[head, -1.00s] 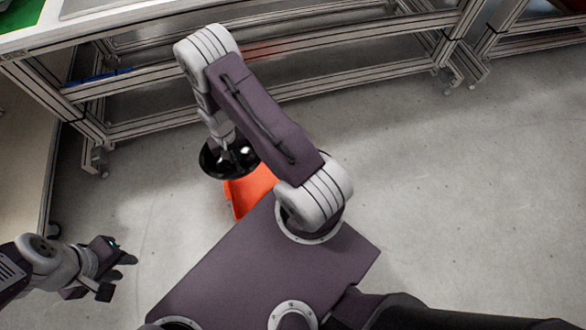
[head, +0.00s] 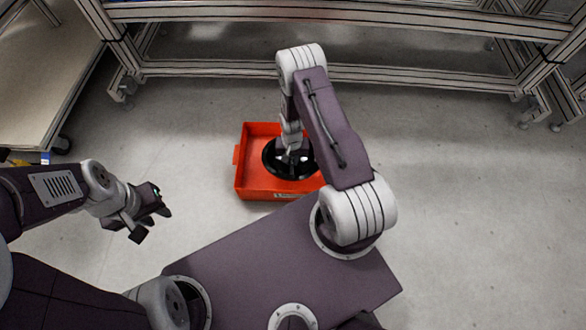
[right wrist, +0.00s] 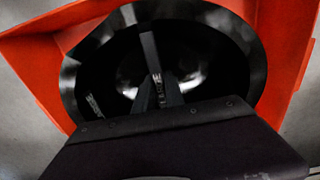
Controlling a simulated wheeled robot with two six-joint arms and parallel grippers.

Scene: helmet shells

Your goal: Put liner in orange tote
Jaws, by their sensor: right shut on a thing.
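The liner is a glossy black round shell (head: 272,157). It shows over the orange tote (head: 262,184) in the head view, framed by the tote's walls; I cannot tell whether it touches the floor of the tote. My right gripper (head: 291,157) is shut on the liner from above. In the right wrist view the liner (right wrist: 205,70) fills the middle, with orange tote walls (right wrist: 285,45) around it and the fingertips (right wrist: 158,90) at its centre strap. My left gripper (head: 152,214) is at the left, apart from the tote, with its fingers spread and empty.
The tote stands on the grey concrete floor (head: 450,200). A metal frame bench (head: 330,72) runs behind it. A wheeled table or cart (head: 45,75) stands at the upper left. The floor to the right is clear.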

